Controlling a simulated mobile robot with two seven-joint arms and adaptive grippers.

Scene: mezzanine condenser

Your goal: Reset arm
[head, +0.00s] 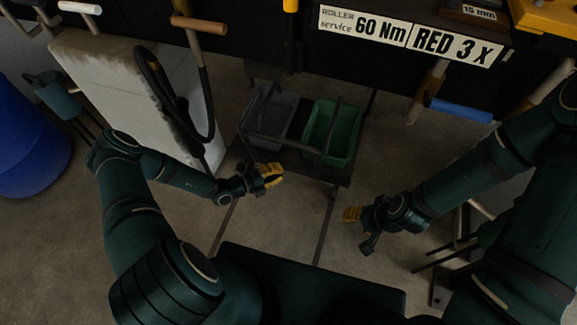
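My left arm comes in from the left, and its gripper (270,175) with yellow finger pads hangs in front of the low cart, over the floor. My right arm comes in from the right, and its gripper (352,214) with yellow pads hangs over bare floor, right of the cart. I see nothing held in either gripper. Both are small and dark in the head view, so the gap between the fingers is hard to make out. The two grippers are apart and point toward each other.
A dark cart (262,150) carries a grey bin (275,112) and a green bin (345,142). A pale panel (110,85) with a black hose (170,95) stands left. A blue barrel (28,140) stands far left. Labels (410,38) front a dark bench. Floor between the grippers is clear.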

